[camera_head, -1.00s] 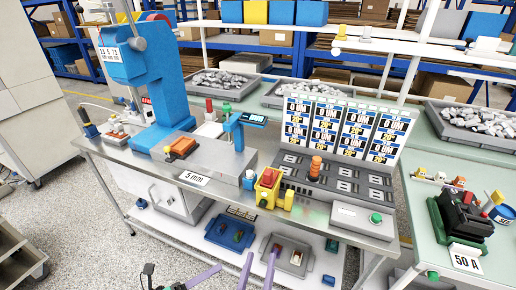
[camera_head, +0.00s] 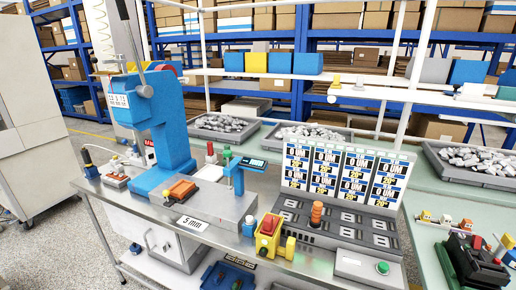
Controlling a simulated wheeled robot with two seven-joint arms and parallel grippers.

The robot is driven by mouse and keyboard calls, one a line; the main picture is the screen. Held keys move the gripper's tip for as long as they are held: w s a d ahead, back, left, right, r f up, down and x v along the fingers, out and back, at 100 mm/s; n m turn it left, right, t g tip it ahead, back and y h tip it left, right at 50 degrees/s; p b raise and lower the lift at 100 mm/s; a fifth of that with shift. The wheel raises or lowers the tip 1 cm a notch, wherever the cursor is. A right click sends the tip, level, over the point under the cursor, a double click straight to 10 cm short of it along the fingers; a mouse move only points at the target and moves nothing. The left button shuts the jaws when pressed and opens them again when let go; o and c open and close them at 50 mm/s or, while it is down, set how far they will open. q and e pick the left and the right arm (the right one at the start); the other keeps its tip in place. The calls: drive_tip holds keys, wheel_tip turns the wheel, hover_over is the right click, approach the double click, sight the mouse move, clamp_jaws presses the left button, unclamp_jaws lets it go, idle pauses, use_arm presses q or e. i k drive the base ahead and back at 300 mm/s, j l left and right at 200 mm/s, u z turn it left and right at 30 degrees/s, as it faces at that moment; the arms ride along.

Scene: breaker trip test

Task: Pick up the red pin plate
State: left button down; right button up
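An orange-red plate-like piece (camera_head: 181,189) lies on the grey bed of the blue press (camera_head: 160,130), left of the "5 mm" label. I cannot tell which of these, if either, is the red pin plate, and no pins can be made out. Neither of my grippers is in view.
A panel of readouts (camera_head: 345,173) stands behind a grey socket block (camera_head: 345,228) with an orange knob. A slim blue stand (camera_head: 237,176) rises mid-bench. A blue tray (camera_head: 228,276) is cut off below. A green-topped table (camera_head: 430,215) with a black device stands right.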

sight(269, 226)
drive_tip(key=z, duration=0.25)
drive_tip(key=j+z, duration=0.3)
drive_tip(key=z, duration=0.15)
drive_tip(key=k+j+z, duration=0.1)
drive_tip(key=j+z, duration=0.3)
drive_tip(key=k+j+z, duration=0.1)
drive_tip(key=z, duration=0.35)
drive_tip(key=k+j+z, duration=0.15)
drive_tip(key=j+z, duration=0.15)
drive_tip(key=z, duration=0.15)
drive_tip(key=j, duration=0.15)
drive_tip(key=i, duration=0.3)
